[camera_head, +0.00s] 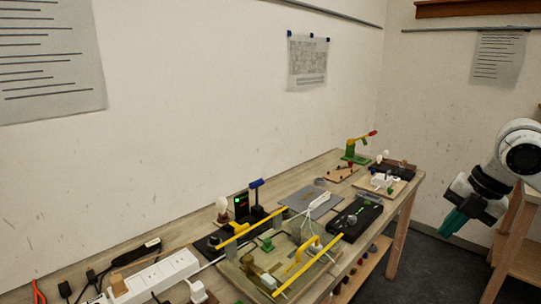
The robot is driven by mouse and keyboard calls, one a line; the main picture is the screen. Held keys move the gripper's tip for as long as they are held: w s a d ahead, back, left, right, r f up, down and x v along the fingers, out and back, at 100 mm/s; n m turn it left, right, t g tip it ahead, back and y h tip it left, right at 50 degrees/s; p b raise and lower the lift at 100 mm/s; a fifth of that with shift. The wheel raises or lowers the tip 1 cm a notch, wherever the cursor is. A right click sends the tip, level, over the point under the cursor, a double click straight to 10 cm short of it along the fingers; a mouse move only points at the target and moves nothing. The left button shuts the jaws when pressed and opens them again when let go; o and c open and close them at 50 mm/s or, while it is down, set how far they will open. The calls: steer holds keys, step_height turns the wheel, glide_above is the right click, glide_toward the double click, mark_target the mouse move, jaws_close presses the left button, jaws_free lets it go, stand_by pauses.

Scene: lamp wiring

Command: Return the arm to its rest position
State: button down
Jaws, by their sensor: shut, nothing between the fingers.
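My gripper (452,223) hangs at the right of the head camera view, at the end of my white and black arm. Its dark teal fingers point down and to the left and are shut with nothing between them. It is in the air to the right of the workbench (408,203), apart from the bench and everything on it.
The bench along the wall carries a wiring board (232,271) with yellow bars, a black box (355,218), a white power strip (152,280) and a green stand (353,150). A wooden shelf unit (522,235) stands close behind my arm. Dark floor (437,262) lies between them.

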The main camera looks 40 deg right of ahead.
steer(key=w+a+m+t+y, duration=0.1)
steer(key=w+a+m+t, duration=0.1)
steer(key=w+a, duration=0.6)
steer(key=w+a+m+t+y, duration=0.1)
steer(key=w+a+t, duration=0.25)
steer(key=w, duration=0.75)
steer(key=w+a+f+m+y, duration=0.1)
steer(key=w+a+f+m, duration=0.1)
steer(key=a+f+m, duration=0.3)
steer(key=w+a+f+m, duration=0.1)
steer(key=w+a+f, duration=0.2)
steer(key=a, duration=0.3)
steer(key=s+a+f+m+g, duration=0.25)
steer(key=s+a+f, duration=0.3)
steer(key=f, duration=0.35)
steer(key=s+a+f+m+g, duration=0.1)
steer(key=s+a+f+m, duration=0.35)
steer(key=a+f, duration=0.35)
steer(key=s+d+f+m+g+h, duration=0.1)
steer(key=s+f, duration=0.3)
steer(key=s, duration=0.4)
steer(key=s+d+f+m+g+h, duration=0.2)
steer(key=s+f, duration=0.3)
steer(key=s, duration=0.4)
steer(key=shift+s+f+g, duration=0.15)
steer(key=shift+f+g, duration=0.15)
steer(key=shift+g, duration=0.6)
